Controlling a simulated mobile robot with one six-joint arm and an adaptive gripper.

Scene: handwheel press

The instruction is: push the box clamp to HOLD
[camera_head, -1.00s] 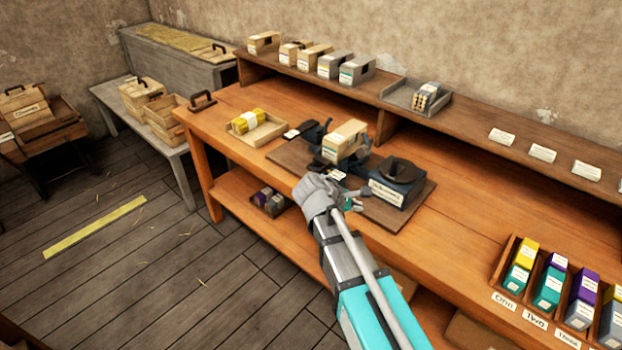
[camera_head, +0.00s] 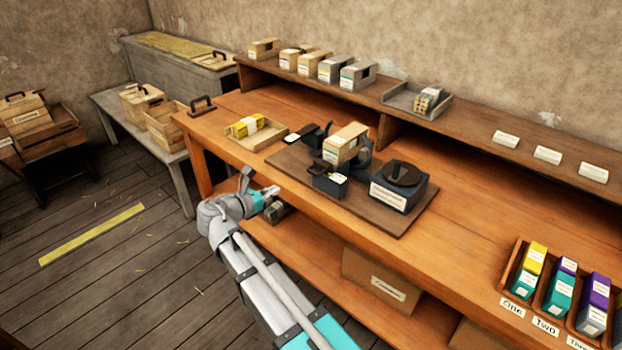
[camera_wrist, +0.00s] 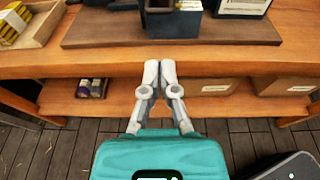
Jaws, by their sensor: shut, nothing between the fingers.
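A tan box (camera_head: 345,146) sits in a dark fixture on a brown board on the workbench. A small dark block (camera_head: 328,184) with a pale label stands at the front of the fixture; it also shows in the wrist view (camera_wrist: 173,25). I cannot tell which dark part is the box clamp, and no HOLD mark is readable. My gripper (camera_head: 262,184) is in front of the bench edge, left of and apart from the block. In the wrist view my gripper (camera_wrist: 159,68) is shut and empty, its fingertips together, below the board.
A dark housing with a round knob (camera_head: 402,180) stands on the board's right. A tray with yellow packs (camera_head: 257,133) is at the left. The bench front edge (camera_wrist: 110,63) and a lower shelf with cartons (camera_head: 380,278) face me.

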